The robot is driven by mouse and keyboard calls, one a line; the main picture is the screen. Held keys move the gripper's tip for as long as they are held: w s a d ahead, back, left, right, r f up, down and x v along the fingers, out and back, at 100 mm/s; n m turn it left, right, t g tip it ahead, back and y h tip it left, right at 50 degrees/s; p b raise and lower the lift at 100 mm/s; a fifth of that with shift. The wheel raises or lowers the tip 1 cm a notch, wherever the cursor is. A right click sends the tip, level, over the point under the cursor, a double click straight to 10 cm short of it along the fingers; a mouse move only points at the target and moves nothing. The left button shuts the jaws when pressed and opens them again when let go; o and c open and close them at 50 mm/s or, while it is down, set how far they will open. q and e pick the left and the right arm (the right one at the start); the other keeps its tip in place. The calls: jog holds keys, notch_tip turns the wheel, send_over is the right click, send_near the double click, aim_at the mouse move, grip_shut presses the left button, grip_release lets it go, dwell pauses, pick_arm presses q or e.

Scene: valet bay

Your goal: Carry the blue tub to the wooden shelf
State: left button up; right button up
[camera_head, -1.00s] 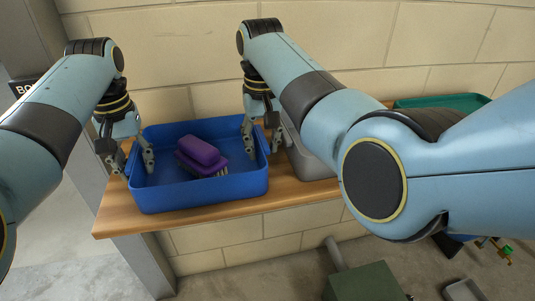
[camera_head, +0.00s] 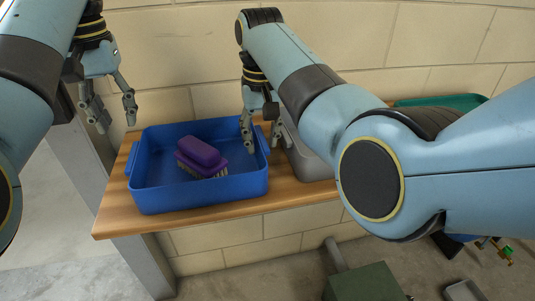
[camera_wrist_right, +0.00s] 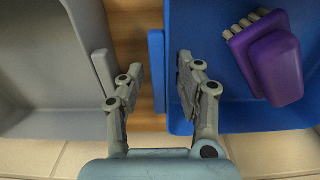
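The blue tub (camera_head: 200,198) sits flat on the wooden shelf (camera_head: 112,216), with a purple brush (camera_head: 200,153) inside it. The tub and brush also show in the right wrist view, the tub's blue handle (camera_wrist_right: 157,70) among them. My left gripper (camera_head: 115,124) is open and empty, above and apart from the tub's left end. My right gripper (camera_head: 262,146) is open at the tub's right end. In the right wrist view its fingers (camera_wrist_right: 160,82) stand on either side of the blue handle, with gaps visible. The tub's right handle is partly hidden in the head view.
A grey tub (camera_head: 312,166) stands close to the blue tub's right side, partly behind my right arm. A green tray (camera_head: 445,101) lies further right. A brick wall (camera_head: 170,50) rises behind the shelf. A green box (camera_head: 365,283) stands on the floor below.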

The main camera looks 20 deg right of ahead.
notch_tip(320, 180, up, 10)
dwell(0.3)
jog(key=shift+s, duration=0.1)
